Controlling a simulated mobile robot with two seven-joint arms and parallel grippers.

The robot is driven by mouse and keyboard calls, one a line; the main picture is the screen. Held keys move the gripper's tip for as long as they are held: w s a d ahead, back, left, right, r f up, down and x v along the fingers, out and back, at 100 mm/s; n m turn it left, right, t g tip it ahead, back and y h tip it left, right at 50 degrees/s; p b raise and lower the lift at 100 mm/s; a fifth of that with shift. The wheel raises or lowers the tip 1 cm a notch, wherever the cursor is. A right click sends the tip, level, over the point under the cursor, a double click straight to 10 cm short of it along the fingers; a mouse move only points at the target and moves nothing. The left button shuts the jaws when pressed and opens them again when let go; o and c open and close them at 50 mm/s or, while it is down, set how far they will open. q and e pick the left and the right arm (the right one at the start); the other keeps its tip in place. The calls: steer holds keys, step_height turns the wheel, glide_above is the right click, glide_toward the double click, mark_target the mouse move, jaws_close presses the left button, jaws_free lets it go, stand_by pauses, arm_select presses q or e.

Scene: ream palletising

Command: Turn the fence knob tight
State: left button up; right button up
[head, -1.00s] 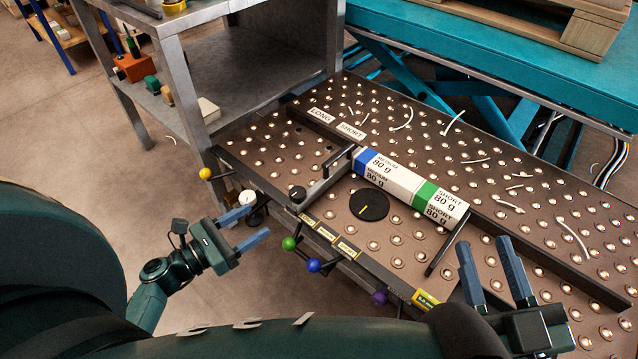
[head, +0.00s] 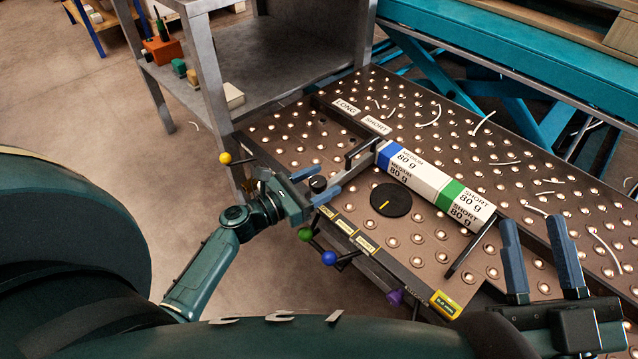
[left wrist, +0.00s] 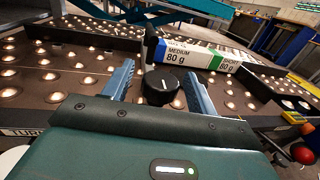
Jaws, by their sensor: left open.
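The fence knob (head: 318,183) is a small black round knob at the near end of the grey fence bar (head: 352,163), at the left front of the ball table. In the left wrist view the knob (left wrist: 161,85) shows a white line on top, pointing roughly away from me. My left gripper (head: 323,181) is open, with one blue finger on each side of the knob; I cannot tell whether they touch it. In the left wrist view the gripper (left wrist: 160,85) shows a gap beside the knob. My right gripper (head: 532,222) is open and empty at the right front.
Wrapped reams (head: 433,185) lie against the fence. A black disc (head: 391,200) with a yellow line is set in the ball table (head: 425,262). Yellow (head: 225,158), green (head: 305,234), blue (head: 329,258) and purple (head: 395,297) ball handles line the table's edge. A metal shelf (head: 215,85) stands behind.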

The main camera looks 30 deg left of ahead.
arm_select(q)
steer(key=c, duration=1)
arm_select(e)
steer(key=shift+r, duration=0.1)
